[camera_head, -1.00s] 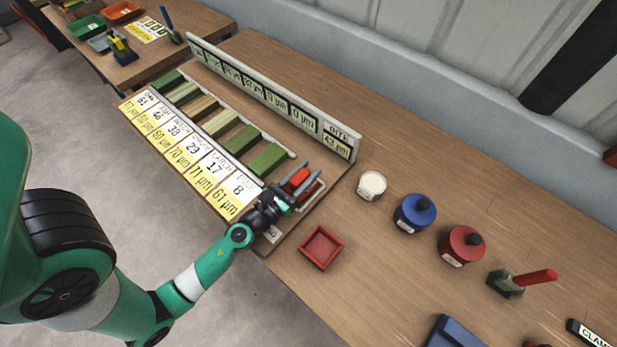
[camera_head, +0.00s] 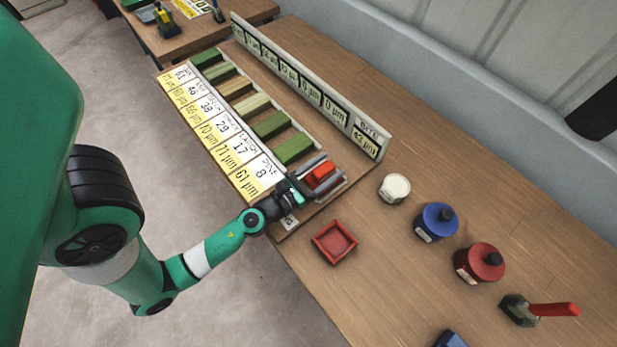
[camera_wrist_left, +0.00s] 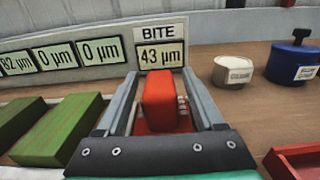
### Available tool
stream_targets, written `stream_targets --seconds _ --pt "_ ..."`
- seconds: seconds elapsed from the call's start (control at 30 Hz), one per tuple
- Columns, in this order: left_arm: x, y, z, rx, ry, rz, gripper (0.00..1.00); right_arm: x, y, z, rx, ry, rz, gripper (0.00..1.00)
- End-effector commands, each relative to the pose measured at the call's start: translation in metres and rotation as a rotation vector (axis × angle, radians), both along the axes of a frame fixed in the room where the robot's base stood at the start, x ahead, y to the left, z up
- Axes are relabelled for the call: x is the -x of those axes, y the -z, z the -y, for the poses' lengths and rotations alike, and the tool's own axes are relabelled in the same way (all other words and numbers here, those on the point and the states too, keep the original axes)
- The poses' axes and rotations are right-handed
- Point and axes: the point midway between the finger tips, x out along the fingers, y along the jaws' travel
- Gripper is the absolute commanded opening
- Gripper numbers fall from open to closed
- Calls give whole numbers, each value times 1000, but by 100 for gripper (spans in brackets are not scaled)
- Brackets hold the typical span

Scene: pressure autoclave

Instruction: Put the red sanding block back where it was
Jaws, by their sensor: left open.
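The red sanding block (camera_head: 321,175) sits at the near right end of the rack board (camera_head: 312,206), beside the row of green blocks. In the left wrist view the red block (camera_wrist_left: 160,101) stands in front of the "BITE" 43 µm display (camera_wrist_left: 161,55), with a red surface under it. My left gripper (camera_head: 324,174) is open, its fingers on both sides of the block; the left wrist view (camera_wrist_left: 163,100) shows gaps between block and fingers. A red tray (camera_head: 335,242) on the bench is empty. My right gripper is not in view.
Several green and tan blocks (camera_head: 271,124) lie along the rack beside number cards (camera_head: 214,133). The upright display panel (camera_head: 308,88) stands behind the blocks. A white tub (camera_head: 394,188), blue jar (camera_head: 436,221), red jar (camera_head: 479,262) and red-handled brush (camera_head: 538,309) stand to the right.

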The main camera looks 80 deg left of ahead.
Motion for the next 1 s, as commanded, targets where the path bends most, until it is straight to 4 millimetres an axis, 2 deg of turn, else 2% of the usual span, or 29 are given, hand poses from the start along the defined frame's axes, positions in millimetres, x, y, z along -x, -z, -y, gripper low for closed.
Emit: stream_targets --seconds 0.07,0.2,0.4,0.6,1.0 --pt "17 8 9 2 0 -4 70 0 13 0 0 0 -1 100" --pt "50 11 26 2 0 -4 70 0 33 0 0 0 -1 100" --pt "82 9 43 1 2 -3 70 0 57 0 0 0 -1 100" --pt "93 3 48 0 0 -1 70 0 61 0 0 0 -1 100" --pt "93 2 48 0 0 0 70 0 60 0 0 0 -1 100"
